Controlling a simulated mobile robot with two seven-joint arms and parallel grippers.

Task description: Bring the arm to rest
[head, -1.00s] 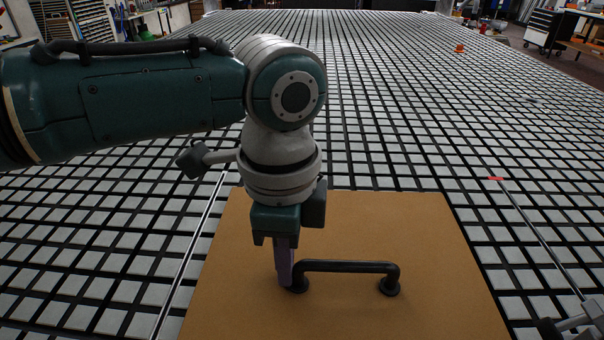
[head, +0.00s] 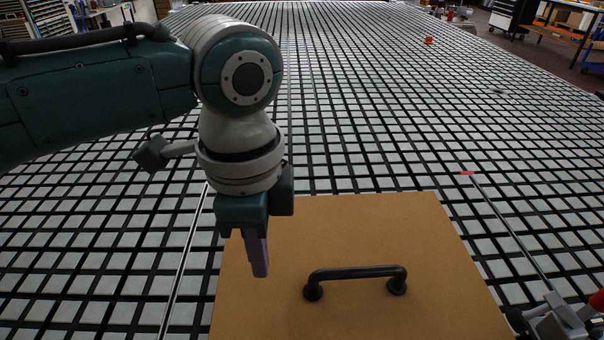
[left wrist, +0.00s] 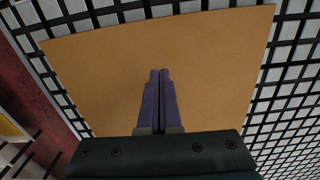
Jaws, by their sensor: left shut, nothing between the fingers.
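My left gripper (head: 261,274) hangs from the arm that comes in from the left, with its purple fingers pointing down over the tan board (head: 330,225). The fingers are shut and hold nothing; they also show shut in the left wrist view (left wrist: 160,75), over the bare board (left wrist: 215,70). A black bar handle (head: 357,272) stands on the board to the right of the fingers, with a visible gap between. The handle is not seen in the left wrist view. My right gripper is not in view.
The board lies on a large table of pale grid tiles (head: 390,130). A grey clamp-like fixture (head: 556,322) with a red part sits at the lower right. A thin rod with a red tip (head: 467,173) lies at right. A small orange object (head: 429,40) stands far back.

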